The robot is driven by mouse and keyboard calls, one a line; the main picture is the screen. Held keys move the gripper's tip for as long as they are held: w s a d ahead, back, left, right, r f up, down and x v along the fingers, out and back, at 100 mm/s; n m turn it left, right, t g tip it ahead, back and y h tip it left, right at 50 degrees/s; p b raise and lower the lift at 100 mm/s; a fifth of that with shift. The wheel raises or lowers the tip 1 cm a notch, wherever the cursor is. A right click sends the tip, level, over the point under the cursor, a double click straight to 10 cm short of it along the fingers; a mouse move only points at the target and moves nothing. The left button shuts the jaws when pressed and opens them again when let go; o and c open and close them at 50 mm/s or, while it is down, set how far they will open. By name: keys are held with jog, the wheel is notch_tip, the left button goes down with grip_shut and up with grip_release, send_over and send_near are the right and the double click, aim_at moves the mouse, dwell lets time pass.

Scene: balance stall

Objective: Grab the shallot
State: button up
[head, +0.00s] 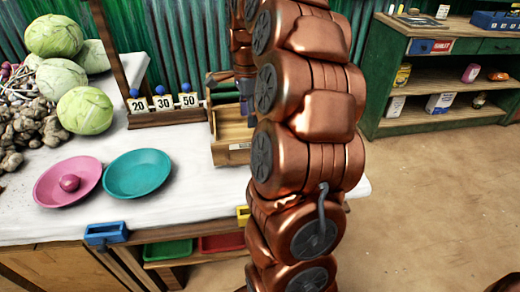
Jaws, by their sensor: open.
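A small round purple-pink shallot (70,183) lies in the pink bowl (50,200) at the left of the white tabletop. The bowl's rim stands clear around it. My gripper (241,88) seems to be the dark part at the end of my arm, behind the copper links and above the wooden box. It is mostly hidden by my arm. It is open, well to the right of the shallot and apart from it; I see nothing held.
A teal bowl (137,177) stands right of the pink one. Cabbages (85,110) and a heap of knobbly roots (30,125) lie behind. A rack with number cards (163,103) and a wooden box (230,152) stand farther right. Green shelving (400,75) is beyond open floor.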

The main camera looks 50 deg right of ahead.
jog(key=d+m, duration=0.1)
jog(key=d+f, duration=0.1)
jog(key=d, duration=0.1)
jog(key=d+f+m+b, duration=0.1)
jog(key=shift+d+f+m, duration=0.2)
jog(key=shift+d+m, duration=0.05)
jog(key=shift+m, duration=0.05)
jog(key=shift+f, duration=3.7)
jog(key=c, duration=0.7)
